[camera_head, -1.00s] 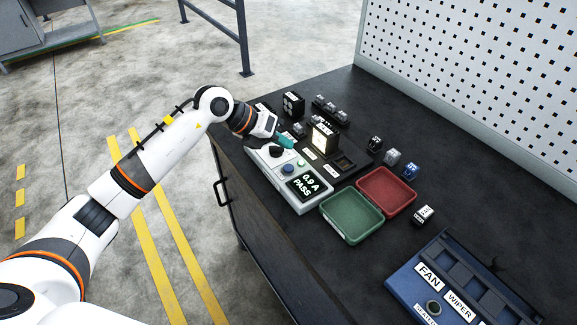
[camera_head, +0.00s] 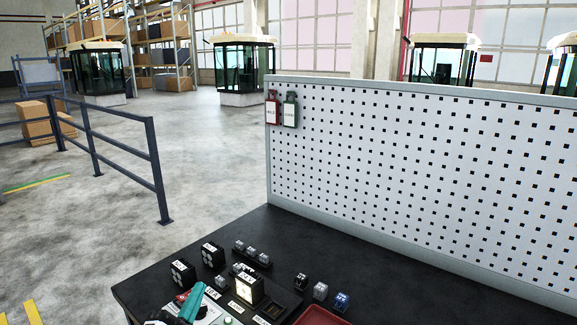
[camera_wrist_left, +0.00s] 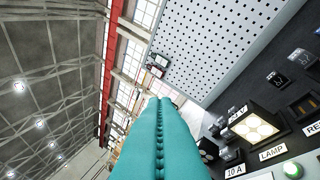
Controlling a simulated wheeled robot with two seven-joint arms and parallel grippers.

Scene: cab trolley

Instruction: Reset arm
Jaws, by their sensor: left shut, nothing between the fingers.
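My left gripper (camera_head: 193,300) shows at the bottom of the head view, its teal fingers pointing up over the test device at the front of the bench. In the left wrist view its teal fingers (camera_wrist_left: 160,120) lie together, shut, with nothing seen between them. The lit lamp block (camera_head: 249,288) stands just right of the gripper in the head view, apart from it. The lamp block also shows in the left wrist view (camera_wrist_left: 255,128), right of the fingers. Most of my left arm is below the picture. My right arm is not in view.
The black bench (camera_head: 330,255) carries several small relay blocks (camera_head: 320,291) and part of a red tray (camera_head: 320,317). A white pegboard (camera_head: 420,180) rises behind, with red and green tags (camera_head: 272,107) at its left. A metal railing (camera_head: 120,150) stands on the open floor.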

